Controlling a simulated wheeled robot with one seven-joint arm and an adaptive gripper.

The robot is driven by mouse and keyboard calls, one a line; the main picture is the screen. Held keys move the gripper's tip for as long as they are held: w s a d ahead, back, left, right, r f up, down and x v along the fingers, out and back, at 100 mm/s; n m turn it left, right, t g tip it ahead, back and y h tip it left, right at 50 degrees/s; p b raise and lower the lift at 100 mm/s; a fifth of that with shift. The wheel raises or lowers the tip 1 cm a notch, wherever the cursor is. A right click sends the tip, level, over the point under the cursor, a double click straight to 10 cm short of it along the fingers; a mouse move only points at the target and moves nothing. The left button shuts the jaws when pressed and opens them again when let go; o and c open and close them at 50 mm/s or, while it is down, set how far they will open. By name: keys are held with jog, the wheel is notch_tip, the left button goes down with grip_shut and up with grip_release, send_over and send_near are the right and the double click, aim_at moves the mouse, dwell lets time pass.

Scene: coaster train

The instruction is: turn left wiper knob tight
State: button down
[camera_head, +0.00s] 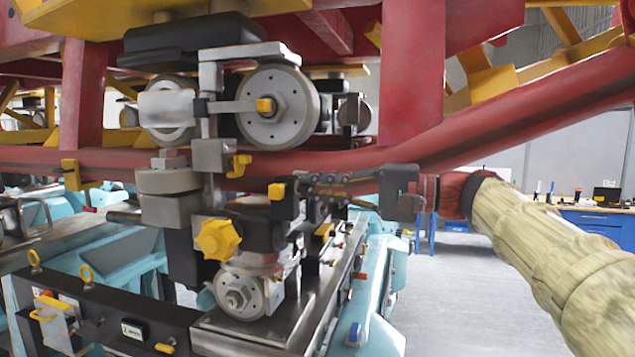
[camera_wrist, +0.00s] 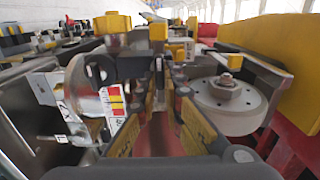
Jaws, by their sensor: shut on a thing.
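My gripper (camera_head: 300,186) reaches in from the right, under the red tube, to the wheel assembly. Its fingers (camera_wrist: 159,85) are drawn together in the wrist view, closed at a small yellow-capped knob (camera_head: 276,191). That yellow cap (camera_wrist: 158,31) stands just beyond the fingertips in the wrist view. The knob's stem is mostly hidden by the fingers. A larger lobed yellow knob (camera_head: 217,240) sits lower left, apart from the gripper. No label shows which of these is the left wiper knob.
The red tube (camera_head: 520,120) runs close above my arm. Grey wheels (camera_head: 275,105) stand above the gripper, and a lower wheel (camera_head: 240,292) below it. In the wrist view a grey wheel (camera_wrist: 229,95) is close on the right. Open floor (camera_head: 450,300) lies lower right.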

dwell(0.6)
jog(key=c, duration=2)
grip_release()
jog(key=shift+w, duration=0.1)
jog(key=shift+o, duration=0.4)
jog(key=shift+d, duration=0.1)
jog(key=v, duration=1.2)
